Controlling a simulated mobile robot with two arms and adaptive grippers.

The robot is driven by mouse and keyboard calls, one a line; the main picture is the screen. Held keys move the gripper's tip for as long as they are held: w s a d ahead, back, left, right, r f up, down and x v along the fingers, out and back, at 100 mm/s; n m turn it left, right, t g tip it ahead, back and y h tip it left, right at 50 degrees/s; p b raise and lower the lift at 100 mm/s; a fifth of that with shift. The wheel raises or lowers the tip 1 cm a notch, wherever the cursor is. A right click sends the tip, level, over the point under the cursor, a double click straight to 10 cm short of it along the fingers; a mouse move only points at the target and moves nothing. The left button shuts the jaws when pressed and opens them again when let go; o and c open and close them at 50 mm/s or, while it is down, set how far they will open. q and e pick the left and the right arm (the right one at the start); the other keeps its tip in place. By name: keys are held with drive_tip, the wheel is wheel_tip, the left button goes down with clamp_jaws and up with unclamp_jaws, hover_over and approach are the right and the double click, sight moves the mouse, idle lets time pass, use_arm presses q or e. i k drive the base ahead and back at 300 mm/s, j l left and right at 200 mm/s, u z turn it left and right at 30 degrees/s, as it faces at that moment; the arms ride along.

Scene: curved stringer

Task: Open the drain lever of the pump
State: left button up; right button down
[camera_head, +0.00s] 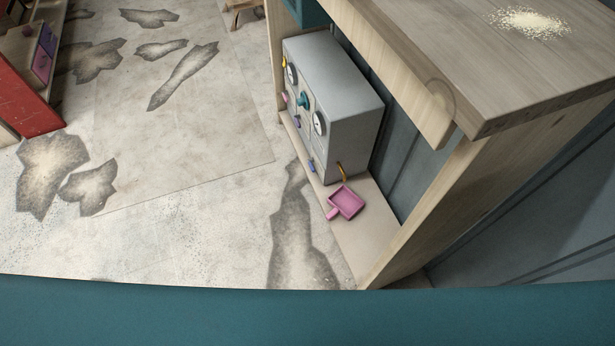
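A grey box-shaped unit (346,88), which looks like the pump, stands on a low wooden shelf under a wooden counter. Its front faces left and carries two round gauges, one of them at the near end (319,123), and a teal knob (303,101) between them. A yellow part (284,63) shows at the far edge, and a small orange-brown part (341,172) at the near lower side. I cannot tell which is the drain lever. Neither gripper shows.
A pink square pan with a short handle (347,203) lies on the shelf (367,240) at the unit's near end. The wooden counter (560,75) overhangs at right, with pale crumbs on top. Open floor (190,225) lies left; a red cabinet (30,95) stands far left.

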sight(310, 160)
drive_tip(key=i+j+z, duration=0.1)
drive_tip(key=z, duration=0.4)
drive_tip(key=i+j+z, duration=0.15)
drive_tip(key=j, duration=0.3)
drive_tip(key=i+j+z, duration=0.15)
drive_tip(key=j, duration=0.3)
drive_tip(key=j+z, duration=0.15)
drive_tip(key=j, duration=0.35)
drive_tip(key=i+j+z, duration=0.2)
drive_tip(key=j, duration=0.3)
drive_tip(key=i+j, duration=0.1)
drive_tip(key=j, duration=1.6)
drive_tip(key=i+j, duration=0.15)
drive_tip(key=j, duration=0.7)
drive_tip(key=z, duration=0.05)
